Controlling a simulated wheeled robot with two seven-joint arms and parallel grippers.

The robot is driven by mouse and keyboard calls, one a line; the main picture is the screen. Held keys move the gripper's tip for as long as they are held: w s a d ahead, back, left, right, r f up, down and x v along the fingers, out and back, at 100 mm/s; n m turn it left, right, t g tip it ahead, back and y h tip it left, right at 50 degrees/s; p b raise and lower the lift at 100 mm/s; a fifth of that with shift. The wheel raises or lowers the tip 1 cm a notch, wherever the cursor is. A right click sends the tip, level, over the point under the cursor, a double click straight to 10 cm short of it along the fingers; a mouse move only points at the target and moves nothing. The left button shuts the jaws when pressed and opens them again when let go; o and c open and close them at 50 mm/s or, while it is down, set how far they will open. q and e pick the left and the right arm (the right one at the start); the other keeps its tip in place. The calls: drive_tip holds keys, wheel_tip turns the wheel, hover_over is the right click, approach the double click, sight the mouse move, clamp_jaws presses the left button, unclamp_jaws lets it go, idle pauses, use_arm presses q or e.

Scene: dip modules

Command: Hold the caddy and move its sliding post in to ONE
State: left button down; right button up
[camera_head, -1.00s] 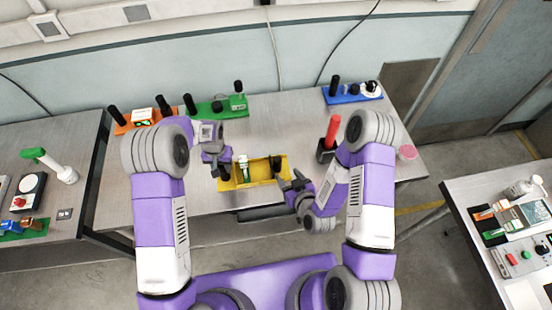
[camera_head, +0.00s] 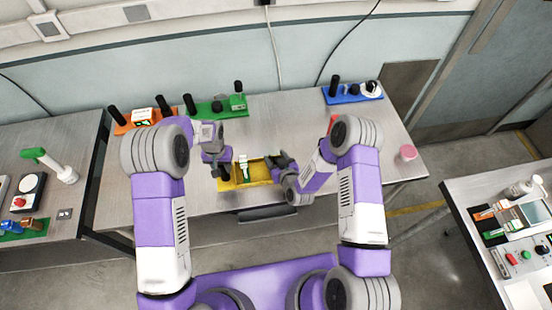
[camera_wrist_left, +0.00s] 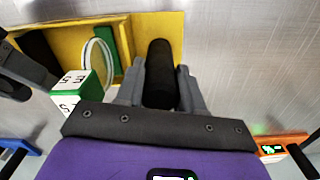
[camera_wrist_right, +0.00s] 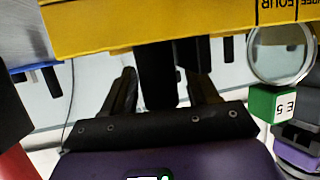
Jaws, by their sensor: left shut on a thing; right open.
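The yellow caddy (camera_head: 252,180) lies on the grey table in front of me. It also shows in the left wrist view (camera_wrist_left: 122,38) and the right wrist view (camera_wrist_right: 130,27), where its labels include FOUR. My left gripper (camera_head: 222,170) is shut on a black upright handle (camera_wrist_left: 160,75) at the caddy's left end. My right gripper (camera_head: 282,162) is open at the caddy's right part. In the right wrist view, a black post (camera_wrist_right: 157,75) stands between its spread fingers; I cannot tell whether they touch it. The arm hides the caddy's right end in the head view.
A green-and-white numbered block (camera_wrist_left: 75,90) with a round ring sits at the caddy. Green (camera_head: 208,111), orange (camera_head: 124,127) and blue (camera_head: 352,97) modules stand at the back. A pink round item (camera_head: 407,152) lies at right. The table behind the caddy is clear.

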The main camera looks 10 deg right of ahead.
drive_tip(key=shift+c, duration=0.2)
clamp_jaws()
drive_tip(key=a, duration=0.5)
drive_tip(key=shift+o, duration=0.2)
unclamp_jaws()
drive_tip(key=shift+s, duration=0.1)
drive_tip(key=v, duration=1.2)
